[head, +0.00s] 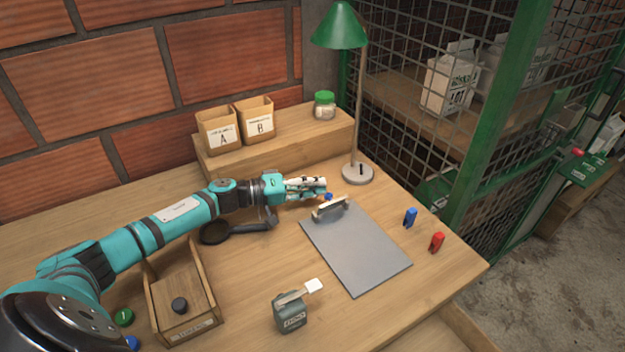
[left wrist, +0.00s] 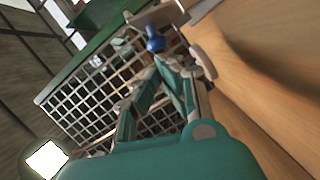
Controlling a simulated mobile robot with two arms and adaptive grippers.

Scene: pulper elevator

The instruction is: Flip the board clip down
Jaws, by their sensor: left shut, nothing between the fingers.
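The grey board (head: 362,252) lies flat on the wooden bench. Its metal clip (head: 330,209) is at the board's far edge and seems to stand up from it. A small blue knob (head: 328,196) shows just behind the clip; a blue knob (left wrist: 155,40) also shows beyond the fingertips in the left wrist view. My left gripper (head: 322,187) is shut and empty, just behind and slightly left of the clip, near the blue knob. I cannot tell if it touches the knob. My right gripper is out of view.
A green lamp (head: 357,174) stands behind the board. Blue (head: 410,217) and red (head: 437,242) pegs stand to its right. A stamp-like grey block (head: 290,313) and a wooden box (head: 183,300) are in front. A black round-headed tool (head: 215,233) lies under my left arm.

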